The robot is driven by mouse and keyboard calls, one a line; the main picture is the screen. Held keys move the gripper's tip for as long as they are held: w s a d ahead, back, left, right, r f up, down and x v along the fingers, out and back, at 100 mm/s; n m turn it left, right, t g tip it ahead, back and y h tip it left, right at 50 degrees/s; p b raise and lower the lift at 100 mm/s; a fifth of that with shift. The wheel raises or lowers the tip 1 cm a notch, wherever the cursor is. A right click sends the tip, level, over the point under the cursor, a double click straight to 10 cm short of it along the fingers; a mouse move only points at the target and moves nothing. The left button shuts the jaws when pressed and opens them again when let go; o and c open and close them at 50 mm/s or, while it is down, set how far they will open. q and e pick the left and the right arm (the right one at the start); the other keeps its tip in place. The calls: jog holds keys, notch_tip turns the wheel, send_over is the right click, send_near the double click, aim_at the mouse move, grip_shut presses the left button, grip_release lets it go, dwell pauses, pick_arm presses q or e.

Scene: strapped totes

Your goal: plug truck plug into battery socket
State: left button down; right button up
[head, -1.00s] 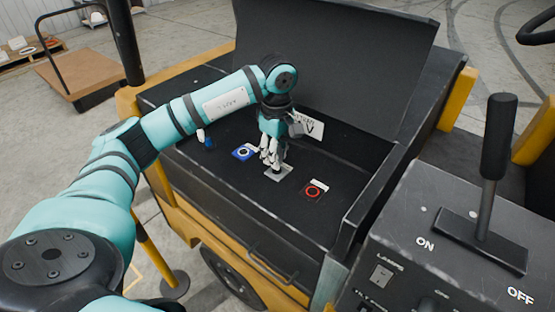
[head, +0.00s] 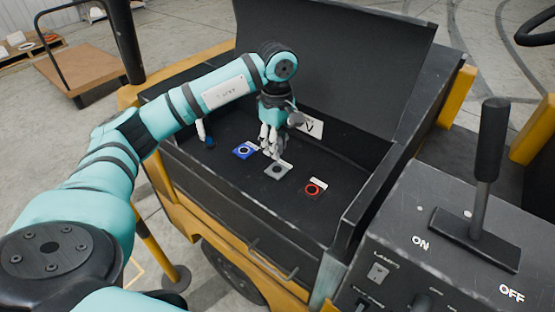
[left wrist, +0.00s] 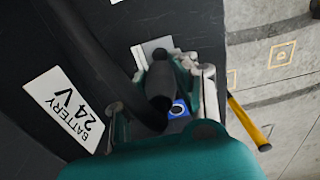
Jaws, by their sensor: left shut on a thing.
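My left gripper (head: 270,153) is just above and behind the grey socket (head: 278,170) on the black battery top. It is shut on a dark plug (left wrist: 160,80), seen between the fingers in the left wrist view; fingers mostly hide it in the head view. The plug is apart from the socket, whose dark round opening shows bare. In the left wrist view the grey socket plate (left wrist: 143,52) shows partly behind the plug. A thick black cable (left wrist: 95,50) runs beside the fingers. My right gripper is not in view.
A blue socket (head: 243,151) lies left of the grey one and a red socket (head: 315,188) right. A small blue-and-white object (head: 208,141) is at the compartment's left. The raised black lid (head: 335,60) stands behind. A control box with a lever (head: 488,150) is at right.

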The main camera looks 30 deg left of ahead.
pick_arm(q)
jog(key=shift+r, duration=0.15)
jog(key=shift+r+p, duration=1.85)
jog(key=shift+r, duration=1.1)
jog(key=shift+f, duration=0.1)
